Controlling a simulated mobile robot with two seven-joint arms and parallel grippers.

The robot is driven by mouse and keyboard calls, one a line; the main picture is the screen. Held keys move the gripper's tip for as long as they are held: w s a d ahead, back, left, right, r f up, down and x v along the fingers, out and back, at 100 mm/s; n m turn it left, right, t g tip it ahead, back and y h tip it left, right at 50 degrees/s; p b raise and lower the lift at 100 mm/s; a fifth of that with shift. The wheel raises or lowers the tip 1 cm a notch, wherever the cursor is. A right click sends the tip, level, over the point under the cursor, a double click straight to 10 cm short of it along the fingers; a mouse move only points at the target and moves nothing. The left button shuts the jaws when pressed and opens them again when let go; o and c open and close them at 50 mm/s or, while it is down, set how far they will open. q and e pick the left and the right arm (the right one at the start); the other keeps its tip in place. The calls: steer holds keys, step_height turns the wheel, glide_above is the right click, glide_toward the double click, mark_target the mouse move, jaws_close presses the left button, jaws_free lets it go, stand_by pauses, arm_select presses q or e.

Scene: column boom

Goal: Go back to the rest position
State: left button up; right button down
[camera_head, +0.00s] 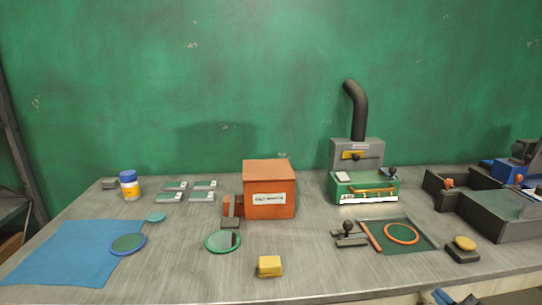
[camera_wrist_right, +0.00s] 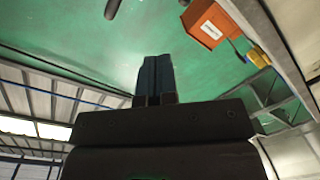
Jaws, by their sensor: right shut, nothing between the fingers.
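My right gripper (camera_wrist_right: 154,62) shows in the right wrist view with its two dark blue fingers side by side and touching. It is shut and holds nothing. In the head view only a small blue and dark part of my right gripper (camera_head: 456,297) shows at the bottom edge, in front of the workbench (camera_head: 320,275). It is apart from the things on the bench. My left gripper is in neither view.
A green wall (camera_head: 240,80) stands behind.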

steer(key=s+a+f+m+g+h, duration=0.1)
steer(key=s+a+f+m+g, duration=0.2)
steer(key=s+f, duration=0.7)
steer(key=s+a+f+m+g+h+p, duration=0.1)
steer(key=s+a+f+m+g, duration=0.2)
steer(key=s+f, duration=0.7)
steer(key=s+a+m, duration=0.2)
steer(key=s+m, duration=0.1)
steer(key=shift+a+f, duration=0.1)
steer(key=shift+f, duration=0.05)
